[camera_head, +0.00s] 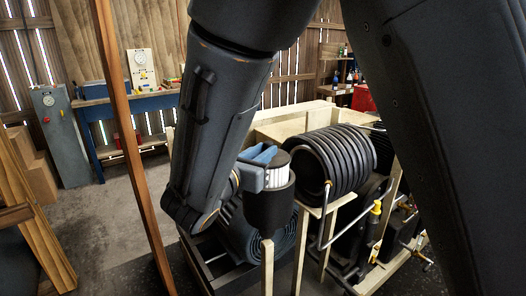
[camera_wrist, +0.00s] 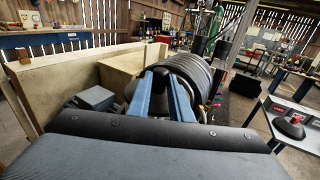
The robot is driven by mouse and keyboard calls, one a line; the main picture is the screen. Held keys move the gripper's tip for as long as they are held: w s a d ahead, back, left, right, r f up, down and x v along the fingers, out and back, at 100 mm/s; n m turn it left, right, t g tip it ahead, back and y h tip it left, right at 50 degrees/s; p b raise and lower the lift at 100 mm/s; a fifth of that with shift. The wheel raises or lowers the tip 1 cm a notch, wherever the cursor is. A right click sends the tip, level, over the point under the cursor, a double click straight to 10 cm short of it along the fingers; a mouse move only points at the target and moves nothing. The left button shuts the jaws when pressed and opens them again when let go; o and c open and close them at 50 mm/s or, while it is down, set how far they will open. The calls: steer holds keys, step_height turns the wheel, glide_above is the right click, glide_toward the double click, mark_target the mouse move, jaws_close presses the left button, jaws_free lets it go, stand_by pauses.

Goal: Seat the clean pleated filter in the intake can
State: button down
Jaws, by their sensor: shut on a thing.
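The white pleated filter (camera_head: 277,177) has a dark top cap and stands upright at the mouth of the black intake can (camera_head: 269,208). Its pleats show above the can's rim, and its lower end is hidden by the can. My gripper (camera_head: 265,160) has blue fingers and is shut on the filter from the left side. In the wrist view the two blue fingers of my gripper (camera_wrist: 161,88) reach forward with a dark shape between them. The filter's pleats cannot be made out there.
A black ribbed cylinder (camera_head: 325,165) lies close to the right of the can. Pale wooden boards (camera_head: 295,118) stand behind. A wooden post (camera_head: 128,130) rises at the left. A blue bench (camera_head: 100,103) is farther back, with open floor (camera_head: 105,225) before it.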

steer(key=shift+f+b, duration=1.8)
steer(key=shift+f, duration=1.15)
steer(key=c, duration=1.5)
jaws_free()
steer(key=shift+s, duration=0.1)
steer(key=b+v, duration=0.1)
steer(key=v, duration=0.6)
steer(key=shift+s+a, duration=0.2)
steer(key=shift+s, duration=0.05)
steer(key=shift+s, duration=0.1)
